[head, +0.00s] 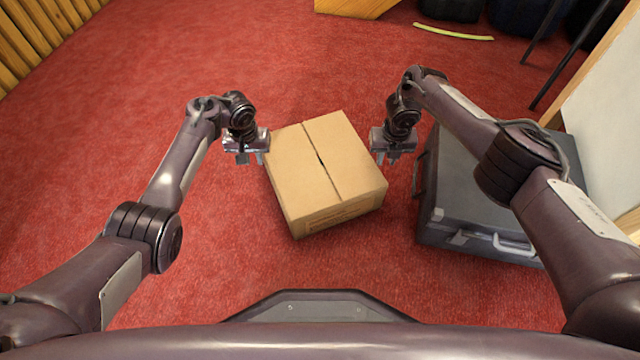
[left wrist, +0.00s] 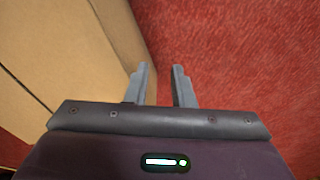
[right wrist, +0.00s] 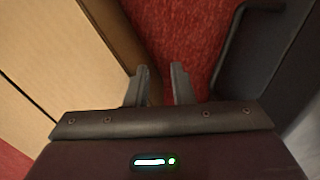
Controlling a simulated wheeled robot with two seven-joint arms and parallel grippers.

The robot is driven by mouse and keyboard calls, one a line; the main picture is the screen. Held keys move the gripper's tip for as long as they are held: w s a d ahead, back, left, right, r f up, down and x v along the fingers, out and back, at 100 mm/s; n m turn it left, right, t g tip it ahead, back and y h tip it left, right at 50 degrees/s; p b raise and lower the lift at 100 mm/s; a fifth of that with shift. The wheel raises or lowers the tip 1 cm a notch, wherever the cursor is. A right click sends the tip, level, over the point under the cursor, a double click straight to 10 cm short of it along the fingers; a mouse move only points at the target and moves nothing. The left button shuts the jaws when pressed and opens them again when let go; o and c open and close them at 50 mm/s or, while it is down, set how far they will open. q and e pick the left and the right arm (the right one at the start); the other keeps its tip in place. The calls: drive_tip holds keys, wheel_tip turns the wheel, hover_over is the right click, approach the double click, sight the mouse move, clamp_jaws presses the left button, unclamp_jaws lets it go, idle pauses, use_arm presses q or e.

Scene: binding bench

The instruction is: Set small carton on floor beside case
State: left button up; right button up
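The small carton (head: 330,175) is a closed brown cardboard box with a dark slit in its top seam. It appears to rest on the red floor, left of the dark grey case (head: 470,195). My left gripper (head: 252,158) is close by its left side; the carton (left wrist: 50,70) fills the left of the left wrist view. My right gripper (head: 391,157) is between the carton and the case, with a gap to the carton. Both grippers have their fingers apart with nothing between them. Whether the left fingers touch the carton is unclear. My right arm hides part of the case.
Red carpet (head: 120,110) is clear to the left and in front of the carton. A yellow curved strip (head: 453,32) lies at the back right near dark bags (head: 525,15). A slatted wooden piece (head: 40,35) stands at the far left. A pale panel (head: 605,110) stands right.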

use_arm(q)
wheel_tip(320, 180, up, 12)
drive_tip(key=shift+s, duration=0.45)
use_arm(e)
wheel_tip(320, 180, up, 12)
drive_tip(key=shift+s, duration=0.4)
idle(0.3)
